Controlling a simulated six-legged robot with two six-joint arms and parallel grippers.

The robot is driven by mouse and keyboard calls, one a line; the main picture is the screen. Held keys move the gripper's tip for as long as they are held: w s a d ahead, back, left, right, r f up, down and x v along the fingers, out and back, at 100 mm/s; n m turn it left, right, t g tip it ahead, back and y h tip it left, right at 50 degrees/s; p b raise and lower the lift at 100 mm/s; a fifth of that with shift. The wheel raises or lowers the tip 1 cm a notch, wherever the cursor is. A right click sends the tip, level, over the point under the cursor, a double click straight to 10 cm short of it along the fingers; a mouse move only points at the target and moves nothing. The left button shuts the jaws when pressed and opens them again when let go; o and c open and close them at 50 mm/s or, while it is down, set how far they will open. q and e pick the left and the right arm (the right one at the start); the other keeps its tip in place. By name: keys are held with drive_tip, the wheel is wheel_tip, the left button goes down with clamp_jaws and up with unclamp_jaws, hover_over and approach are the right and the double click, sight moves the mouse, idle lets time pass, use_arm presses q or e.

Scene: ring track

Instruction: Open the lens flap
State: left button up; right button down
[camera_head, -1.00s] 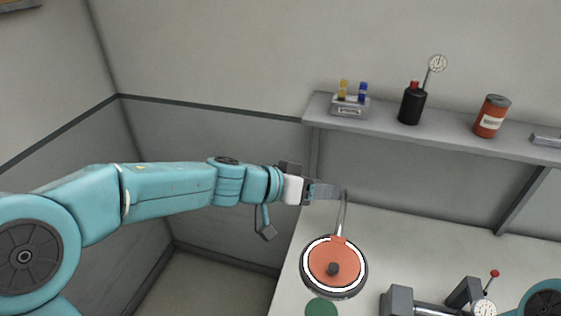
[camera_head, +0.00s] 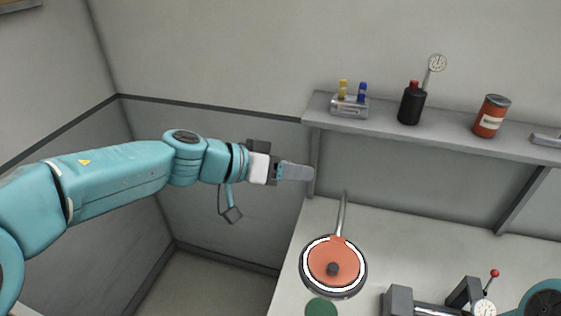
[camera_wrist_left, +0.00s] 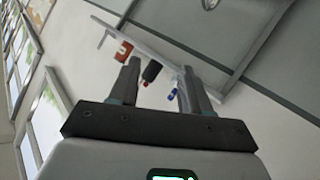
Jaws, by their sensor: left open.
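The lens flap (camera_head: 346,256) is an orange disc with a tab at its back edge. It lies flat over a round lens head with a white ring (camera_head: 305,272) and dark rim, on the bench. A dark knob (camera_head: 332,269) stands near its middle. A thin grey arm (camera_head: 342,212) runs back from the head. My left gripper (camera_head: 309,173) is in the air behind and left of the flap, touching nothing. In the left wrist view its two fingers (camera_wrist_left: 157,72) are apart with nothing between them. My right gripper is not in view.
A wall shelf (camera_head: 440,138) above the bench holds a small vial rack (camera_head: 349,106), a black bottle (camera_head: 411,104) and a red can (camera_head: 491,117). A green disc (camera_head: 321,308) lies in front of the lens. A grey fixture (camera_head: 398,302) with a dial stands to the right.

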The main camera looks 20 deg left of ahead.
use_arm(q)
drive_tip(key=shift+s+a+r, duration=0.3)
drive_tip(key=shift+a+r, duration=0.6)
drive_tip(key=v, duration=1.6)
drive_tip(key=shift+a, duration=0.1)
